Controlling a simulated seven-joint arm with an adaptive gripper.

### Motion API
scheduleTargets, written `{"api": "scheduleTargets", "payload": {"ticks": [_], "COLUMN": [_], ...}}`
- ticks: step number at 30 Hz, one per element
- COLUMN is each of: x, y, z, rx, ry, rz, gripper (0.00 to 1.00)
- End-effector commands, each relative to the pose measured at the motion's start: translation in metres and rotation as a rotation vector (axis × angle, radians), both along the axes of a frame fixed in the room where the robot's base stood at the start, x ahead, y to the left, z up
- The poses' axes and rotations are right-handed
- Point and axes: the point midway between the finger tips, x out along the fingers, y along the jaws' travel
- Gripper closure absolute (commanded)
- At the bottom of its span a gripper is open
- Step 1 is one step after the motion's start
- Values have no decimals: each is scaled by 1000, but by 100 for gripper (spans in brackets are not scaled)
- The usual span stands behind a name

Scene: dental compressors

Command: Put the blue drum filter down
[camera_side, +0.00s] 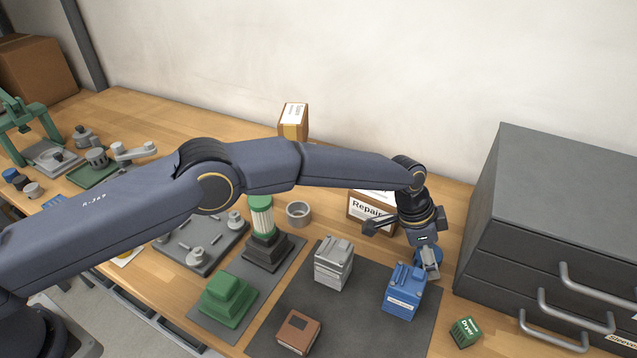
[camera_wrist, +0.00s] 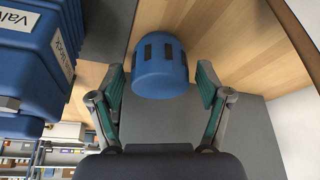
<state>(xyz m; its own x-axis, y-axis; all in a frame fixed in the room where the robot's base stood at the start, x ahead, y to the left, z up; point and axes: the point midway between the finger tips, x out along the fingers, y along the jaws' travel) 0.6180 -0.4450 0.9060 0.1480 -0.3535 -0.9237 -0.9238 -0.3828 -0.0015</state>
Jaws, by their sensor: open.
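The blue drum filter (camera_wrist: 161,72), a short blue cylinder with dark slots on its side, sits between my fingertips in the wrist view. My gripper (camera_wrist: 159,84) is open around it, with a visible gap on each side. In the side view my gripper (camera_side: 428,256) points down behind the blue valve block (camera_side: 402,294). There the drum filter (camera_side: 434,270) is mostly hidden by the fingers and the block. It appears to rest near the dark mat's right edge; its exact contact is hard to see. The valve block (camera_wrist: 32,60) is close on the left in the wrist view.
A grey drawer cabinet (camera_side: 560,225) stands right of my gripper. A carton labelled "Repair" (camera_side: 368,208) is behind. A grey ribbed block (camera_side: 333,264) and a brown box (camera_side: 298,331) sit on the dark mat (camera_side: 352,325). A green "Dryer" box (camera_side: 465,332) lies at the front right.

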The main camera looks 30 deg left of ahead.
Motion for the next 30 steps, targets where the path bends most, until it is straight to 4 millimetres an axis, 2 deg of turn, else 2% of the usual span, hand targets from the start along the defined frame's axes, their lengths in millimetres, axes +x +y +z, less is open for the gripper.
{"api": "scheduleTargets", "payload": {"ticks": [7, 11, 22, 30], "x": [0, 0, -12, -17], "y": [0, 2, 30, 45], "z": [1, 11, 84, 116], "rx": [-1, -1, -2, 0], "ry": [0, -1, -2, -2], "rz": [0, 1, 0, 6], "gripper": [22, 22, 22, 22]}}
